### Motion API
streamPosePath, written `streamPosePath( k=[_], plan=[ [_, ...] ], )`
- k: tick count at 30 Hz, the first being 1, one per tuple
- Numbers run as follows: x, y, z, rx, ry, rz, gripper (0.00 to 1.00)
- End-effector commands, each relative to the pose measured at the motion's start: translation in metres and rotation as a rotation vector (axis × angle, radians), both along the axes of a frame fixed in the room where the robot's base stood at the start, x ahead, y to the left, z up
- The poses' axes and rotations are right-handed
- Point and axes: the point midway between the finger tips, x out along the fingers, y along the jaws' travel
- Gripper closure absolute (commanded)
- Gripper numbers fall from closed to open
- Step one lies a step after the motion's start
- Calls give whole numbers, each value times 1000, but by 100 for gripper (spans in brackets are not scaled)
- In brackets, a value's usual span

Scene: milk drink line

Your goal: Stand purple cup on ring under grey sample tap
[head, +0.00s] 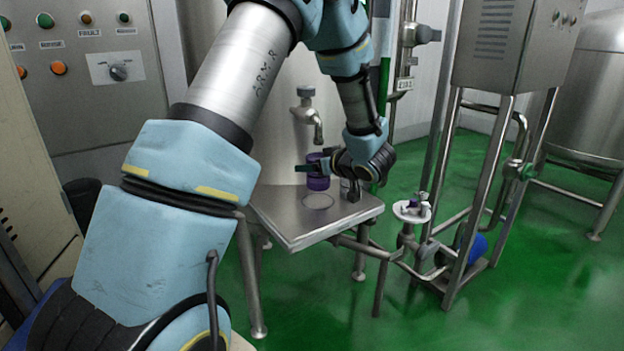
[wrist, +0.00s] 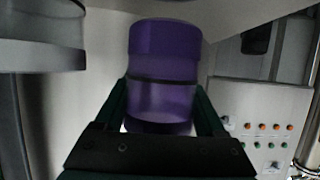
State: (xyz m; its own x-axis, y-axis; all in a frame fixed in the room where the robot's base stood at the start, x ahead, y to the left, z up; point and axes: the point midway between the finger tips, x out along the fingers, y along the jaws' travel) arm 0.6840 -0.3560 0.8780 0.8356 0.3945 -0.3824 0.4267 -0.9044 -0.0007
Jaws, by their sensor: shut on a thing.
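The purple cup (head: 318,182) is upright below the grey sample tap (head: 308,112), with a clear gap under the spout. My gripper (head: 312,168) reaches in from the right and is shut on the cup. In the wrist view the cup (wrist: 162,90) sits between both dark fingers, a dark band around its middle. The ring (head: 319,201) is a thin circle on the steel table. The cup's base shows just above and behind the ring in the head view; I cannot tell whether it touches the table.
The steel table (head: 292,226) is bare at its front. A tall steel tank (head: 245,95) is behind. A round white stand (head: 411,212) with small items is at right.

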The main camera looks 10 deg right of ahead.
Motion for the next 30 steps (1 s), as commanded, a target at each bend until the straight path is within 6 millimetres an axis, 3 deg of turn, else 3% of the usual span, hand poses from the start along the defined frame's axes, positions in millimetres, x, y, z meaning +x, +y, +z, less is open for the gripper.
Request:
streamPosePath(
  k=[9,24,25,30],
  plan=[
    [0,0,-37,1,3,1,81],
    [3,1,-47,-2,-2,1,81],
    [3,2,-47,-3,-1,1,27],
    [3,2,-46,-2,-1,2,8]
  ],
)
